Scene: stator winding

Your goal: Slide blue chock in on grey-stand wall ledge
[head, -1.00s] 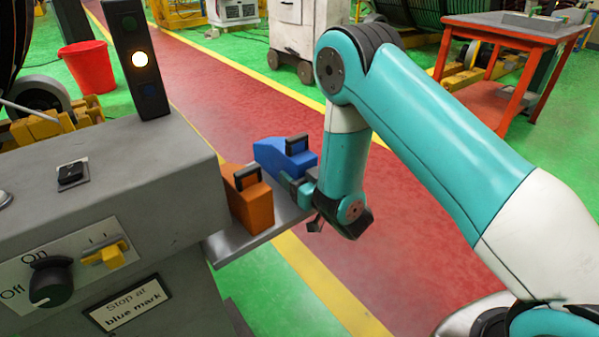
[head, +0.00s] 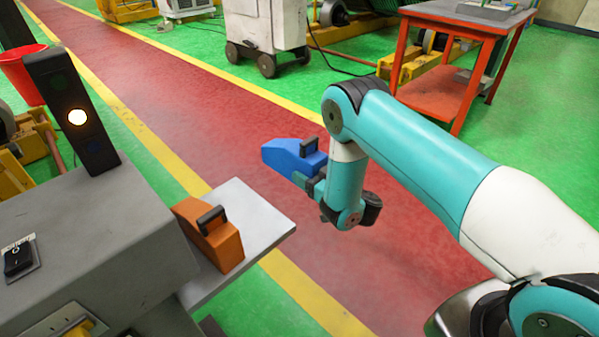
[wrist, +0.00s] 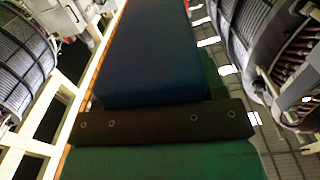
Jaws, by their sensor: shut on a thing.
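The blue chock (head: 290,157), a wedge-shaped block with a dark handle, is held in the air by my gripper (head: 312,182), to the right of the ledge and clear of it. In the wrist view the blue chock (wrist: 152,55) fills the middle, dark and close to the camera. My gripper is shut on it; its fingertips are largely hidden. The grey stand (head: 90,250) is at the left, with a light metal wall ledge (head: 262,215) on its right side. An orange chock (head: 212,240) with a dark handle sits on the ledge's left part, beside the stand.
The right part of the ledge is bare. A signal post (head: 72,110) with a lit lamp rises from the stand. An orange-red table (head: 440,85) and a white wheeled cabinet (head: 265,30) stand at the back. The red floor lane (head: 200,110) around my arm is open.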

